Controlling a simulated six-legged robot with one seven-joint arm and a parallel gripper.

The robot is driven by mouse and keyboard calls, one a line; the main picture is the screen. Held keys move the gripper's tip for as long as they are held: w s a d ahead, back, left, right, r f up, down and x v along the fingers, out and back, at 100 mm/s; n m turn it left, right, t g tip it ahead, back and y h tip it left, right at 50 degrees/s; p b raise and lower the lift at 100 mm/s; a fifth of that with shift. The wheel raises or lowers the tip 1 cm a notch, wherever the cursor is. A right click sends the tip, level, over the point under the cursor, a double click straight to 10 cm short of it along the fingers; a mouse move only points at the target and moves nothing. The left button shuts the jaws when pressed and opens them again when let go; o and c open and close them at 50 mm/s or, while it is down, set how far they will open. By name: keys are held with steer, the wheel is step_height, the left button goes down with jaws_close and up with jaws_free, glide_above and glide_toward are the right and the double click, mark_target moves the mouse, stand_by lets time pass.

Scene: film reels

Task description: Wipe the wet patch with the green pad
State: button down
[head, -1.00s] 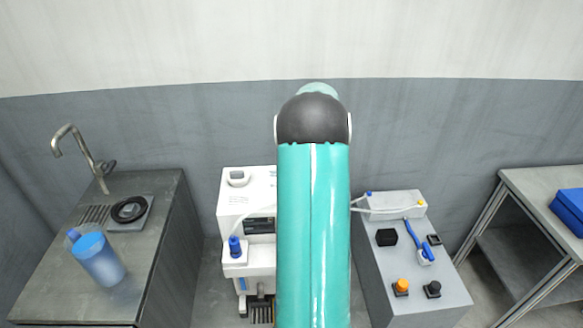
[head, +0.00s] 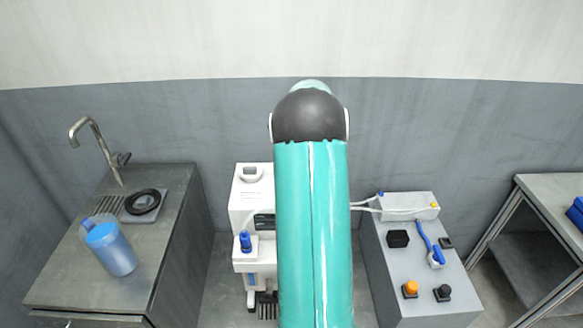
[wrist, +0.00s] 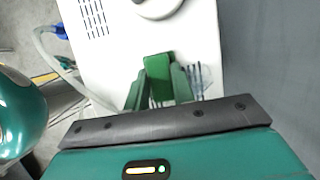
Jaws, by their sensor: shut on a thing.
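In the wrist view my gripper (wrist: 160,92) is shut on the green pad (wrist: 158,70), which sits between its two dark green fingers. The pad's end is over or against a white surface of the machine; I cannot tell whether it touches. Thin grey-blue streaks show on the white just right of the fingers, and I cannot tell whether they are the wet patch or slots. No wet patch shows clearly. In the head view my teal arm hides the gripper, the pad and part of the machine.
The white machine (head: 250,195) stands ahead, partly behind my arm. A steel sink counter (head: 75,270) with a blue jug (head: 112,252) is at left. A grey control cabinet (head: 425,285) with hoses and knobs is at right. A metal table (head: 560,195) stands at far right.

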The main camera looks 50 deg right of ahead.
steer(key=shift+w+a, duration=1.35)
steer(key=shift+w, duration=0.05)
steer(key=shift+s+a+r, duration=0.15)
steer(key=shift+s+a, duration=0.35)
steer(key=shift+s, duration=0.05)
steer(key=shift+s+d+f, duration=0.15)
steer(key=shift+s+d, duration=1)
steer(key=shift+s, duration=0.2)
steer(key=shift+s+d+f, duration=0.15)
steer(key=shift+s+d, duration=1)
steer(key=shift+s, duration=0.15)
steer(key=shift+s+d, duration=1.05)
steer(key=shift+s, duration=0.15)
steer(key=shift+r, duration=0.1)
step_height(320, 180, up, 6)
steer(key=shift+w+r, duration=0.1)
steer(key=shift+r, duration=0.05)
